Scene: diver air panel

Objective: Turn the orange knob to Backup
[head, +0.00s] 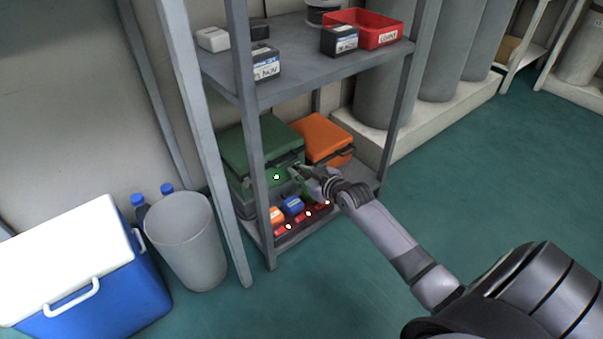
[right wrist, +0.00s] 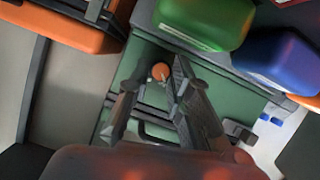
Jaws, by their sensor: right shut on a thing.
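The orange knob (right wrist: 161,71) shows in the right wrist view as a small round knob with a pale mark. It sits at the green panel (right wrist: 120,85), between the tips of my right gripper (right wrist: 154,84). The gripper is shut on the knob. In the head view my right gripper (head: 308,172) reaches into the lower part of the grey shelf, in front of a green case (head: 262,143). The knob cannot be made out there, and its labels are not readable in either view. My left gripper is not in view.
The grey shelf's post (head: 251,140) stands left of my arm. An orange case (head: 325,138) is behind the gripper; small orange and blue items (head: 293,206) lie below it. A bin (head: 188,240) and blue cooler (head: 95,280) stand at left. The floor at right is clear.

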